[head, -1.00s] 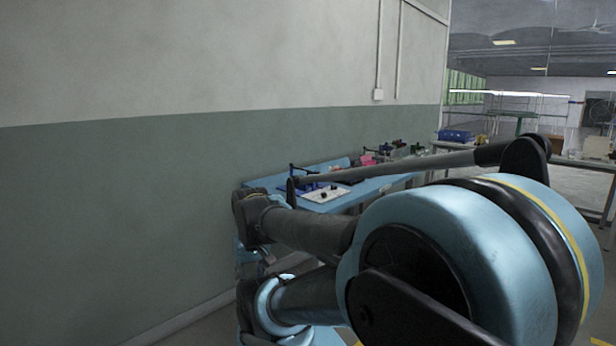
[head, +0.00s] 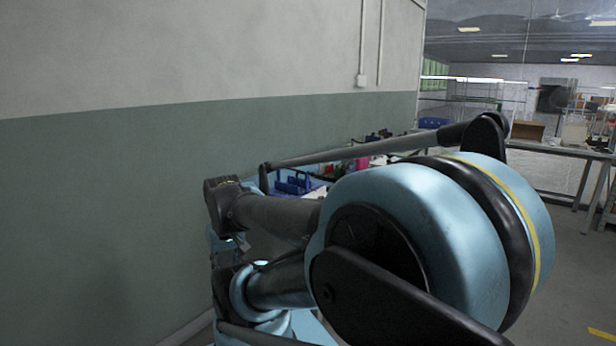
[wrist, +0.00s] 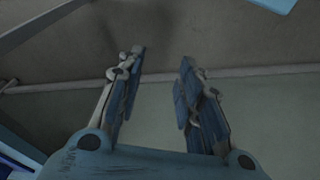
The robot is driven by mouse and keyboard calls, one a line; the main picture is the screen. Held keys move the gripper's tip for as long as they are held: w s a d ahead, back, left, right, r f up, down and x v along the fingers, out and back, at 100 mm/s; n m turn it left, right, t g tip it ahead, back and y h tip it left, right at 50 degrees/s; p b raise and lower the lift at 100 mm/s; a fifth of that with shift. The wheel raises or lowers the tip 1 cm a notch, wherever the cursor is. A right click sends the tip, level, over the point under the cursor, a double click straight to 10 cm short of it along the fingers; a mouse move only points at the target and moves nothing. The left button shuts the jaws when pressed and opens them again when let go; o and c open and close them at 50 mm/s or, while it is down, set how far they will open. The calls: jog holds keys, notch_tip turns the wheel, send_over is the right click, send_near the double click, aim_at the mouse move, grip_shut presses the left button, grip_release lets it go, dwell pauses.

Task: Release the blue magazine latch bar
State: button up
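My gripper (wrist: 162,62) is open and empty in the wrist view. Its two fingers stand apart, with only floor and the base of a wall behind them. In the head view, a blue object (head: 293,183) with upright parts sits on the workbench, partly hidden by my arm. I cannot tell whether it is the magazine or its latch bar. My gripper is not clearly visible in the head view.
A plain grey-green wall (head: 110,200) runs along the left. My arm covers much of the bench, where a pink item (head: 361,164) and dark items show. Another table (head: 565,152) stands at the right back. Open floor lies at the right.

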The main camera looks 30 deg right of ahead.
jog(key=shift+o, duration=0.3)
jog(key=shift+w+d, duration=0.1)
jog(key=shift+d, duration=0.1)
jog(key=shift+o, duration=0.4)
jog(key=shift+s+r, duration=0.35)
jog(key=shift+r, duration=0.05)
jog(key=w+r+y, duration=0.3)
jog(key=w, duration=0.4)
jog(key=w+d+r+m+t+y, duration=0.1)
jog(key=w+d+r+t+y, duration=0.35)
jog(key=w+d, duration=1.1)
jog(key=s+d+r+t+h, duration=0.1)
jog(key=s+d+t, duration=0.25)
jog(key=d, duration=0.75)
jog(key=s+d+r+t+h, duration=0.1)
jog(key=s+d+t+h, duration=0.2)
jog(key=d, duration=0.9)
jog(key=s+d+t, duration=0.3)
jog(key=d+t, duration=0.1)
jog(key=d, duration=0.7)
jog(key=shift+n, duration=0.4)
jog(key=x, duration=1.1)
jog(key=r+x, duration=0.1)
jog(key=x, duration=0.5)
